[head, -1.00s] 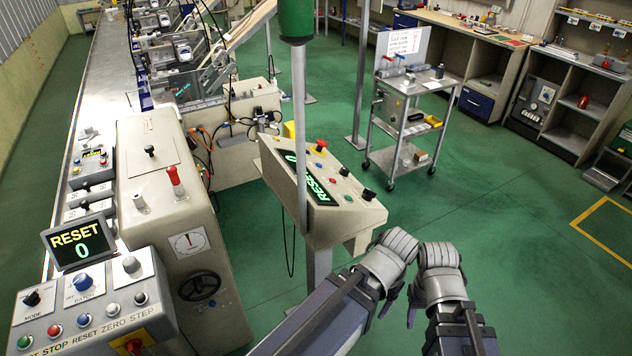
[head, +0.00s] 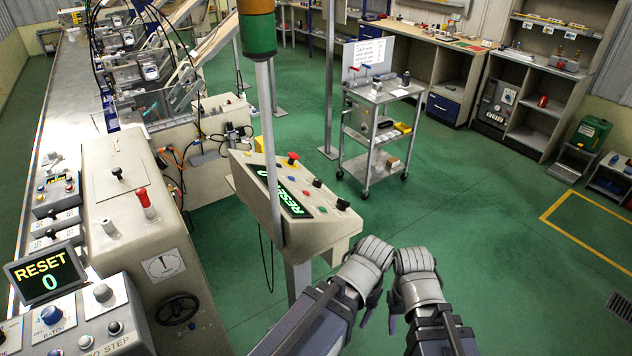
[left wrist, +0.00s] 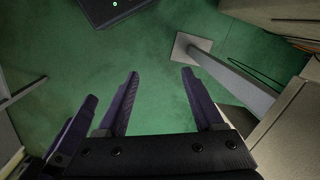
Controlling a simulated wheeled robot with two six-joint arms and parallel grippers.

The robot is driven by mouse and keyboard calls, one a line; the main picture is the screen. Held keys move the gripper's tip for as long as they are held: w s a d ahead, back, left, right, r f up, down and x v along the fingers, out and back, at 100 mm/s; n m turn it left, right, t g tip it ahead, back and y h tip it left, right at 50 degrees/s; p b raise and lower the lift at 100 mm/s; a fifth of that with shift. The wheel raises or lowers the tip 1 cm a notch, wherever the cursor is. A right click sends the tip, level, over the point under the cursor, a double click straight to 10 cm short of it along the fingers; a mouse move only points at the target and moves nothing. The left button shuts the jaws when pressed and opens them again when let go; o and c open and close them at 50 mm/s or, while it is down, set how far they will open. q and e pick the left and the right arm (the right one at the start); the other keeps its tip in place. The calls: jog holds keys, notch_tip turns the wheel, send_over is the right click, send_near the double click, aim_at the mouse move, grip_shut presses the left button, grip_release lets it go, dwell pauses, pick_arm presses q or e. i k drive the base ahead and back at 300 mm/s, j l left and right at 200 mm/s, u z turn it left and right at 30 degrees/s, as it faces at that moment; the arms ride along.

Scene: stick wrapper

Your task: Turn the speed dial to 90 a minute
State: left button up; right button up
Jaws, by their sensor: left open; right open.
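No dial is readable as the speed dial in these views. A tilted beige console (head: 335,225) on a post stands ahead, with a green-lit display (head: 288,199), a red mushroom button (head: 292,159) and black knobs, one of them (head: 343,204) near its right end. A grey control box at lower left has a blue knob (head: 51,315) marked BATCH. My left gripper (head: 372,308) and right gripper (head: 391,320) hang side by side in front of the console, apart from it. In the left wrist view my left gripper (left wrist: 160,74) is open and empty over the green floor.
A RESET 0 screen (head: 45,274) tops the control box. A beige machine (head: 135,215) with a handwheel (head: 177,309) stands left of the console. A light tower pole (head: 268,130) rises before the console. A cart (head: 385,95) stands behind.

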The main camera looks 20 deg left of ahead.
aim_at(317, 183)
jog(key=i+l, duration=0.4)
jog(key=i, duration=0.15)
jog(key=i+l, duration=0.4)
jog(key=i, duration=0.15)
jog(key=i+l, duration=0.45)
jog(key=i+l+u, duration=0.35)
jog(key=i+u, duration=0.1)
jog(key=u, duration=0.85)
